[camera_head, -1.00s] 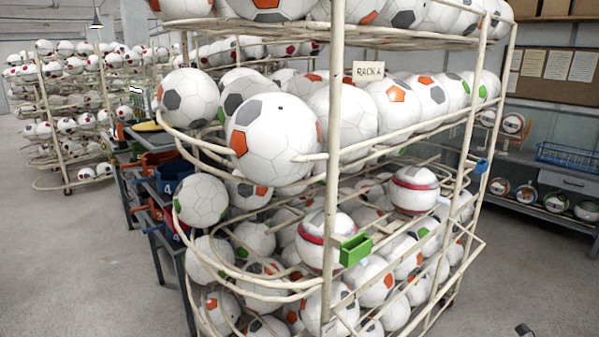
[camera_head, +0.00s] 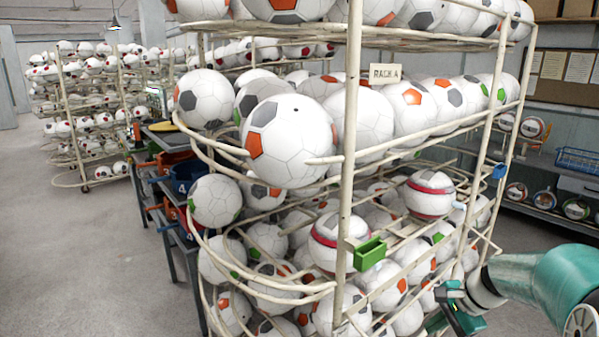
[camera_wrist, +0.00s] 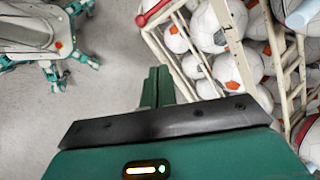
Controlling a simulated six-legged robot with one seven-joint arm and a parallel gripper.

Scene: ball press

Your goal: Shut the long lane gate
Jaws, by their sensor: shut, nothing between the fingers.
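Rack A (camera_head: 348,200) is a cream tube rack full of white footballs. On its near side a green block-shaped fitting (camera_head: 369,253) sits on a rail, and a small blue fitting (camera_head: 499,171) is on a right post. I cannot tell which bar is the long lane gate or how it stands. My gripper (camera_head: 447,300) is low at the right, by the rack's lower right side. In the wrist view my gripper's fingers (camera_wrist: 158,85) are together and empty, pointing at floor beside the rack. A red-ended cream bar (camera_wrist: 152,13) shows just beyond them.
A dark table with blue and orange bins (camera_head: 186,178) stands left of the rack. More ball racks (camera_head: 65,120) are behind. A shelf (camera_head: 550,180) is at the right. The left floor (camera_head: 70,260) is clear.

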